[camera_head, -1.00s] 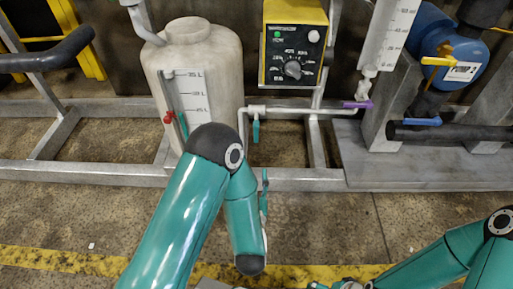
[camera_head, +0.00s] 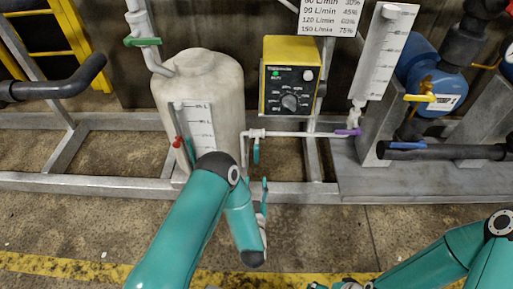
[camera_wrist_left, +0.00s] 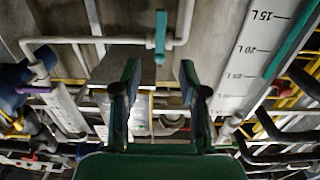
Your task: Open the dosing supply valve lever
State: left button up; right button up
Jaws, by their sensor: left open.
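The teal valve lever (camera_head: 256,152) hangs down from the thin white pipe right of the tank in the head view. It also shows in the left wrist view (camera_wrist_left: 160,38), at the top centre beside the pipe bend. My left gripper (camera_head: 265,187) is below the lever in the head view, its fingers pointing up. In the left wrist view my left gripper (camera_wrist_left: 160,72) has its two fingers apart, with nothing held. The lever lies ahead of the gap and apart from the fingers. My right arm enters at the lower right; the end of it is cut by the bottom edge.
The pale tank (camera_head: 200,85) carries a white scale and a red lever (camera_head: 177,143). A yellow dosing box (camera_head: 291,75) stands above the pipe. A purple lever (camera_head: 348,132) and a blue lever (camera_head: 408,145) are to the right. A grey frame rail (camera_head: 90,182) runs across in front.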

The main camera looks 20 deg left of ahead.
aim_at(256, 157)
pick_arm(q)
jog(key=b+x, duration=0.2)
jog(key=x, duration=0.8)
jog(key=shift+w+a+f, duration=0.1)
jog(key=shift+w+f, duration=0.05)
jog(key=shift+x, duration=0.85)
pick_arm(e)
jog(key=shift+f, duration=0.7)
pick_arm(q)
grip_shut()
